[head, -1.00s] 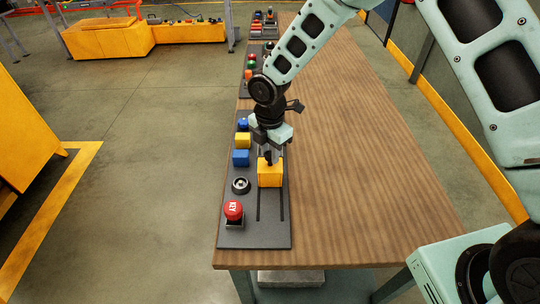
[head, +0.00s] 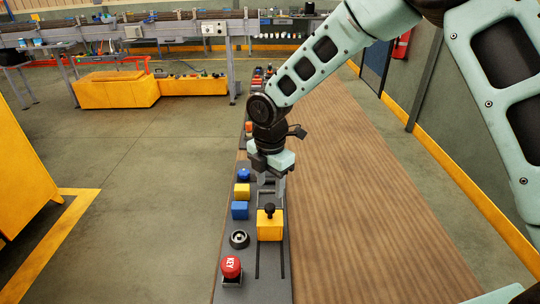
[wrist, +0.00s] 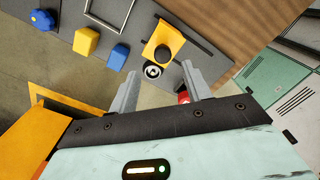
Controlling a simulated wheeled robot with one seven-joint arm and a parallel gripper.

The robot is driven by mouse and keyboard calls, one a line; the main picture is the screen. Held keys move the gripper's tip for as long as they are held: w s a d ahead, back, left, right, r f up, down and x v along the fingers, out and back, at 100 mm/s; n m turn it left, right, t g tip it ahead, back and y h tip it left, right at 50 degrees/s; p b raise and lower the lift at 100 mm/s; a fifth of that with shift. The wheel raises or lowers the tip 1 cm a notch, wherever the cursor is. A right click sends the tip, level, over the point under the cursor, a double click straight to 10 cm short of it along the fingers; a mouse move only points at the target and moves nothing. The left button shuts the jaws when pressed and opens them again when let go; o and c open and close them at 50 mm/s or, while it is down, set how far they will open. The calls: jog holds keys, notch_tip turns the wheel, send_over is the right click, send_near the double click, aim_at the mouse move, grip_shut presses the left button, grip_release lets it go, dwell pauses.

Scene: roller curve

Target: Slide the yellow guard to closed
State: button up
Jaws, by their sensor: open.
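The yellow guard (head: 270,230) is a block with a black knob (head: 269,210) on top. It sits on two dark slots in the grey panel, beside the blue square button (head: 240,210). The slots show in front of it. The guard also shows in the wrist view (wrist: 164,36), beyond my fingertips. My gripper (head: 271,198) is open and empty, pointing down just behind and above the knob in the head view. In the wrist view its two fingers (wrist: 160,74) are spread apart, with the knob beyond them. I cannot tell whether a finger touches the knob.
The wooden table (head: 350,200) is clear on the right.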

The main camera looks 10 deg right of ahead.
notch_tip(320, 180, up, 10)
jog(key=b, duration=0.1)
jog(key=shift+r+b, duration=0.2)
jog(key=shift+b, duration=0.1)
jog(key=s+d+f+m+b, duration=0.1)
jog(key=s+m, duration=0.7)
jog(key=s, duration=0.6)
jog(key=s+d+f+m+b, duration=0.1)
jog(key=s+d+f+m, duration=0.1)
jog(key=s+m, duration=0.7)
jog(key=s, duration=0.6)
jog(key=shift+s+d+y, duration=0.15)
jog(key=shift+d+y, duration=0.15)
